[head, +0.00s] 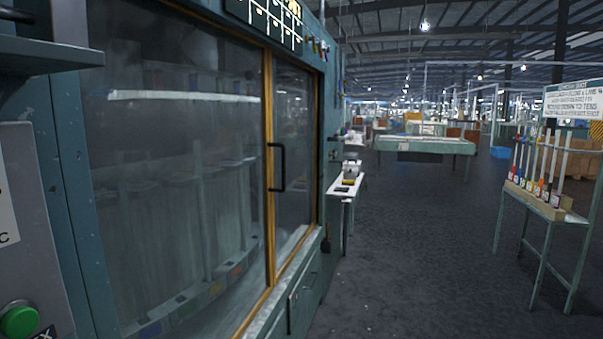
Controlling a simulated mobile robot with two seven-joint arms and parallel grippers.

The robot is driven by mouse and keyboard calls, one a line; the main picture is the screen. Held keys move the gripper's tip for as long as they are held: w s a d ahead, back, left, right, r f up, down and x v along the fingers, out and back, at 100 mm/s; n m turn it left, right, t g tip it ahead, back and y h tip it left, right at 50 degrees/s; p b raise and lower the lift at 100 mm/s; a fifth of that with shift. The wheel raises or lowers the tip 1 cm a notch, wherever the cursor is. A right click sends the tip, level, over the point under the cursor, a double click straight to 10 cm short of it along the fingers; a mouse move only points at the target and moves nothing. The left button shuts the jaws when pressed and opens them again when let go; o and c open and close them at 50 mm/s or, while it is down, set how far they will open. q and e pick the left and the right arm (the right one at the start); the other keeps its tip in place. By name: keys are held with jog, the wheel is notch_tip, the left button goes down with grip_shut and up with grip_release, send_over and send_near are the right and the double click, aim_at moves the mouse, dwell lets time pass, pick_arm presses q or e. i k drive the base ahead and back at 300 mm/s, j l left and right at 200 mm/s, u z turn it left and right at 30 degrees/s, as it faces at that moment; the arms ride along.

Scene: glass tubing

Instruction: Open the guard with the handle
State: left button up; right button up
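The guard (190,125) is a large glass panel with a yellow-brown edge frame on the front of a teal machine, at the left of the head view. Its handle (282,167) is a black upright bar fixed near the frame between the large panel and a narrower pane (296,140). The guard looks shut, with the panes meeting at the frame. Glass tubes and a pale bar show dimly behind the glass. Neither of my grippers is in view, and nothing touches the handle.
A green button (19,321) sits on a grey box at the lower left. A small white side table (347,186) stands just past the machine. A rack table (545,203) with several tubes stands at the right. The dark floor (420,240) between is clear.

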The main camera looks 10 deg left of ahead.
aim_at(239, 330)
jog(key=i+l+u, duration=0.1)
jog(key=i, duration=1.35)
